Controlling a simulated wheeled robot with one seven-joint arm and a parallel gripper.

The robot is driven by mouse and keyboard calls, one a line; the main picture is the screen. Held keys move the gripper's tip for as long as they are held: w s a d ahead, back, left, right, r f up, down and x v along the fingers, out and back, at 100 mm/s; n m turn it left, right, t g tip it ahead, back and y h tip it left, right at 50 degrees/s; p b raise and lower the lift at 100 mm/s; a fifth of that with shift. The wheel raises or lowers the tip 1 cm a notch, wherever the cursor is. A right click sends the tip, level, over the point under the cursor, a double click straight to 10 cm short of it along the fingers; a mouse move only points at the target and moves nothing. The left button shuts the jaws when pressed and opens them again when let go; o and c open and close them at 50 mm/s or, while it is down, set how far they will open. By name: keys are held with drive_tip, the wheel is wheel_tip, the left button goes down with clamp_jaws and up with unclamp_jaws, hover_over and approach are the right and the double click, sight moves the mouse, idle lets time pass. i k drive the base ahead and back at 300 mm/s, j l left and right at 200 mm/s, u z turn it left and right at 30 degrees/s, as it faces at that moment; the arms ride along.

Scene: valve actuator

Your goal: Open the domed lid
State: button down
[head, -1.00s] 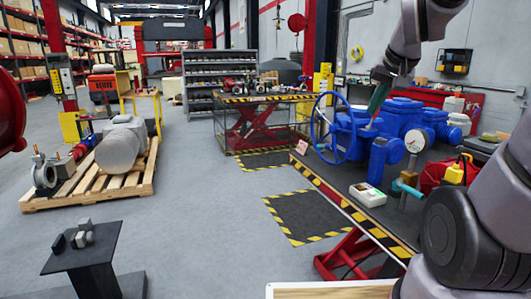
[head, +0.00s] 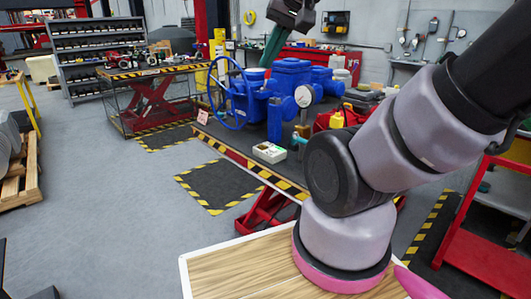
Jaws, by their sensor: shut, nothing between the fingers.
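The blue valve actuator (head: 262,97) stands on a lift table, with a blue handwheel (head: 214,94) on its left side. A blue rounded cover (head: 291,66) tops its middle, but at this size I cannot tell for sure which part is the domed lid. A small pale surface (head: 257,73) shows on top of the body, left of that cover. My gripper (head: 267,62), with green fingers, points down just above this spot, left of the rounded cover. Its fingers look shut and empty. I cannot tell whether the tips touch the actuator.
A pressure gauge (head: 304,96), a pale control box (head: 269,152) and a red toolbox (head: 330,121) are near the actuator on the lift table (head: 232,144). My arm crosses the right side. A red cart (head: 484,240) stands at right.

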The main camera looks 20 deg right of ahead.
sight(365, 96)
drive_tip(key=z, duration=1.45)
drive_tip(key=i+j+z, duration=0.25)
drive_tip(key=i+j, duration=0.35)
